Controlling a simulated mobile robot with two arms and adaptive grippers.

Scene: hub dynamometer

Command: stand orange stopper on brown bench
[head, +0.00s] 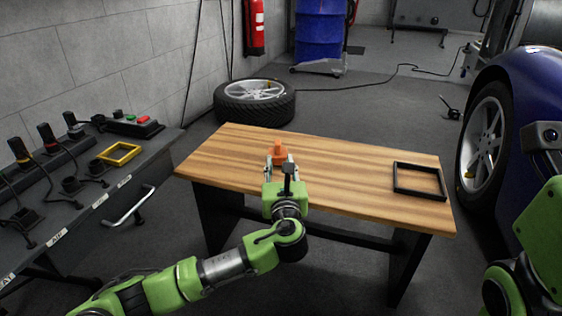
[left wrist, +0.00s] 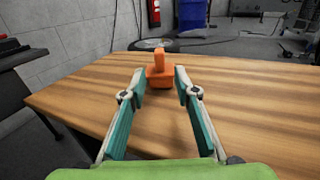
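The orange stopper (head: 278,153) stands upright, knob up, on the wooden top of the brown bench (head: 340,165), near its middle. In the left wrist view the stopper (left wrist: 160,76) shows straight ahead, at the fingertips. My left gripper (head: 281,167) is low over the bench, its fingers spread to either side of the stopper. In the left wrist view the left gripper (left wrist: 160,82) appears open, with narrow gaps beside the stopper; contact is not clear. My right arm shows at the right edge of the head view; its fingers are not visible.
A black square frame (head: 419,181) lies on the bench's right end. At left, a dark counter (head: 150,168) holds a yellow frame (head: 119,153) and several black devices. A tire (head: 254,103) lies behind the bench; a blue car (head: 520,90) stands at right.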

